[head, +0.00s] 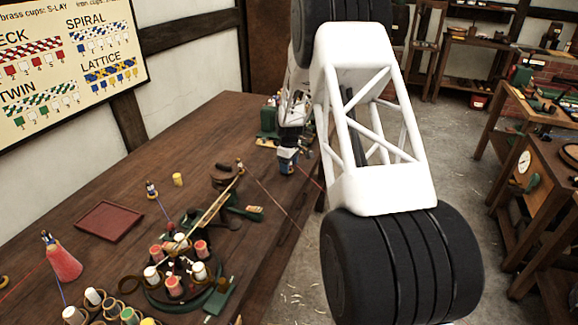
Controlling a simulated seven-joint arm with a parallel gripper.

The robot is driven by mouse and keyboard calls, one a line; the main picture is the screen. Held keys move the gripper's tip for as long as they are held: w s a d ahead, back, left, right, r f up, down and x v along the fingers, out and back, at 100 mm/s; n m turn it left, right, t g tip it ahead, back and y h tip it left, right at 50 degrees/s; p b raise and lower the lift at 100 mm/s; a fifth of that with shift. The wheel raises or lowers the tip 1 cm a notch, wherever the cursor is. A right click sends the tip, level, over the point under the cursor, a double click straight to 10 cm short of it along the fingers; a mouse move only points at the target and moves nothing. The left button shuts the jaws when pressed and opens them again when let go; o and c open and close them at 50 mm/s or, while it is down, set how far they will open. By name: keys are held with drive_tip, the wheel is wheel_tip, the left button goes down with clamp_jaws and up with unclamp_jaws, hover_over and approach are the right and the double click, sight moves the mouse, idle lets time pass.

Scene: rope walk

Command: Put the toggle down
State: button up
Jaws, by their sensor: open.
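My gripper (287,171) is small and far off in the head view, at the end of my arm, pointing down over the far right part of the wooden table (200,125). Its fingers are open, though fine detail is too small to see. I cannot say for sure which piece is the toggle. A small banded piece (255,209) lies on the table near the green tool. A small upright piece with a blue line (152,188) stands on the table near the red tray. Whether anything lies right under my gripper is hidden.
A round stand with red and white bobbins (173,286) fills the table's near part. A red tray (109,222), a red cone (62,263) and a yellow cup (178,179) stand left. Thin lines cross the table. My arm blocks the middle right. Workbenches (545,115) stand beyond.

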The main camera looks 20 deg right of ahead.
wheel_tip(320, 180, up, 12)
drive_tip(key=shift+f, duration=0.1)
idle(0.5)
idle(0.5)
drive_tip(key=shift+s+a+r, duration=0.15)
drive_tip(key=shift+r, duration=0.05)
drive_tip(key=s+a+r+m, duration=0.1)
drive_tip(key=s+a+r, duration=0.45)
drive_tip(key=s, duration=0.25)
drive_tip(key=s+a+r+m+t, duration=0.1)
drive_tip(key=s+a+r, duration=0.3)
drive_tip(key=s+r, duration=0.3)
drive_tip(key=s+a+r+m, duration=0.2)
drive_tip(key=s+a+r, duration=0.3)
drive_tip(key=s, duration=0.4)
drive_tip(key=s+a+m, duration=0.1)
drive_tip(key=s+a, duration=0.3)
drive_tip(key=s, duration=1.1)
drive_tip(key=s+a+m+t, duration=0.1)
drive_tip(key=s+a, duration=0.3)
drive_tip(key=s, duration=1.1)
drive_tip(key=shift+s+f+m+t, duration=0.3)
drive_tip(key=shift+s+f+m, duration=0.05)
drive_tip(key=shift+m, duration=0.35)
